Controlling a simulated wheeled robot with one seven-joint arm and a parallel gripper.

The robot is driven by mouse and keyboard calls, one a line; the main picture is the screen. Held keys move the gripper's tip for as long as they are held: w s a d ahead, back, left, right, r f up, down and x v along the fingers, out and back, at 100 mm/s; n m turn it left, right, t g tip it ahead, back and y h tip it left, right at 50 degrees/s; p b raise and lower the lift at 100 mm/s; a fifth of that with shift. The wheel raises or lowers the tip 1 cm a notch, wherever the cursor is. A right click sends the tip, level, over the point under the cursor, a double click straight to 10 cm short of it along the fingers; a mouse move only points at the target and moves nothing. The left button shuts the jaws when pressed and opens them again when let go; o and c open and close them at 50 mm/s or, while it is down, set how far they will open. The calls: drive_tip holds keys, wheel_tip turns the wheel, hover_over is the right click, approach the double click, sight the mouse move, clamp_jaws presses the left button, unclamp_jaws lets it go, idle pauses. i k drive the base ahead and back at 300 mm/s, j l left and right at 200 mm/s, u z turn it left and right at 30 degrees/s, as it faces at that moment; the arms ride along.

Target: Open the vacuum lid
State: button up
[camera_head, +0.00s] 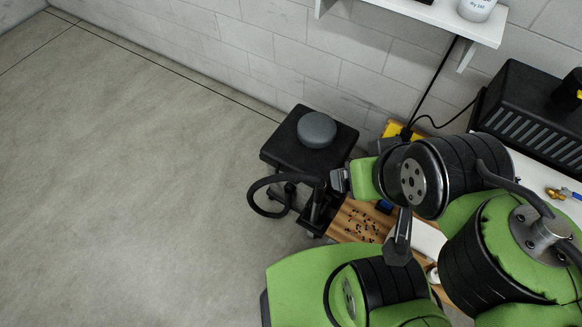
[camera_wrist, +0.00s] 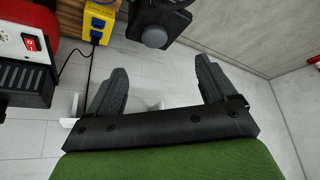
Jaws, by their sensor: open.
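A black square unit (camera_head: 282,147) with a round grey piece (camera_head: 317,130) on top stands on the floor by the wall in the head view; I take it for the vacuum and its lid, though I cannot tell for sure. A black part with a round grey face (camera_wrist: 154,36) shows at the top of the wrist view, beyond my fingertips. My gripper (camera_head: 340,181) is just right of and in front of the black unit. In the wrist view my gripper (camera_wrist: 160,78) is open, with nothing between its fingers. My arm hides part of the area right of the unit.
A black hose (camera_head: 255,197) loops in front of the unit. A wooden board (camera_head: 352,222) lies under my arm. A yellow outlet box (camera_wrist: 98,22) and a black vented box (camera_head: 530,110) are near the wall. A white shelf (camera_head: 440,18) is above. The left floor is clear.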

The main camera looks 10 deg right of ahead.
sight(308, 139)
drive_tip(key=j, duration=0.55)
drive_tip(key=i+j, duration=0.15)
drive_tip(key=j, duration=0.2)
drive_tip(key=i+j+z, duration=0.1)
drive_tip(key=j, duration=0.3)
drive_tip(key=i+j, duration=0.15)
drive_tip(key=j, duration=0.2)
drive_tip(key=i+z, duration=0.1)
drive_tip(key=i, duration=0.3)
